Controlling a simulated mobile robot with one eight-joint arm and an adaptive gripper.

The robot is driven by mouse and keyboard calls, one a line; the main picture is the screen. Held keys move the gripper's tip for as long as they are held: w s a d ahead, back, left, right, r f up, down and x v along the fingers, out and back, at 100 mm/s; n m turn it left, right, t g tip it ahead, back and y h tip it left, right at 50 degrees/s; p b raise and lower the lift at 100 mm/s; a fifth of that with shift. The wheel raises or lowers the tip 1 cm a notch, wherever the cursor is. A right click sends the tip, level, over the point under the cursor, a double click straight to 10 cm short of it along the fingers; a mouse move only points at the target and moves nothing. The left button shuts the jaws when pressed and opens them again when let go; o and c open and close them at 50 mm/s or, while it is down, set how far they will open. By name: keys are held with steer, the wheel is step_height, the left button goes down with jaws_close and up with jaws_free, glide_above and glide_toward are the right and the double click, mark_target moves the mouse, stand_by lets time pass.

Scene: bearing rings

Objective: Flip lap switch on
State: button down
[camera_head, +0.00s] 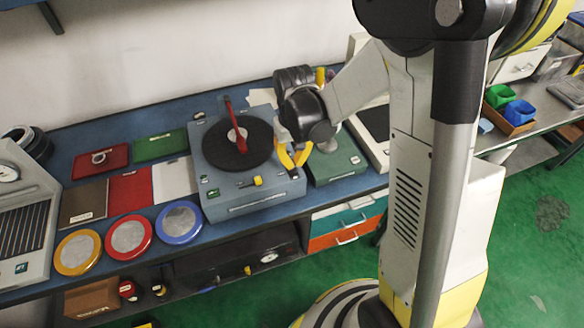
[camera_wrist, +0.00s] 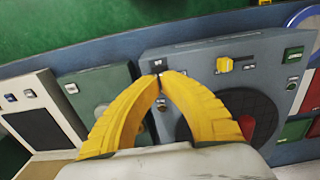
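The grey-blue lapping machine (camera_head: 222,166) stands on the blue bench with a dark round plate (camera_head: 238,143) and a red arm (camera_head: 234,120) on top. A yellow knob (camera_head: 257,181) sits on its front part; it also shows in the wrist view (camera_wrist: 224,65). A small label with a dark switch-like part (camera_wrist: 157,64) is at the machine's front corner, partly hidden by my fingertips. My gripper (camera_head: 294,166) is over that corner, pointing down. In the wrist view its yellow fingertips (camera_wrist: 160,74) come together right at the small part. I see nothing clearly held.
A green box (camera_head: 335,160) stands close beside the machine, with a pale unit (camera_head: 371,124) beyond it. Coloured plates and round discs (camera_head: 128,236) lie on the left of the bench. A shelf (camera_head: 230,262) is below.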

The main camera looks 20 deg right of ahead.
mark_target(293, 172)
steer(key=shift+f+b, duration=1.6)
steer(key=shift+f, duration=0.2)
stand_by(0.6)
steer(key=shift+r, duration=0.15)
steer(key=shift+r+p, duration=2.55)
steer(key=shift+r, duration=0.9)
steer(key=s+r+t+b, duration=0.5)
steer(key=s+r+t, duration=0.2)
steer(key=s+r, duration=0.4)
steer(key=shift+s, duration=0.9)
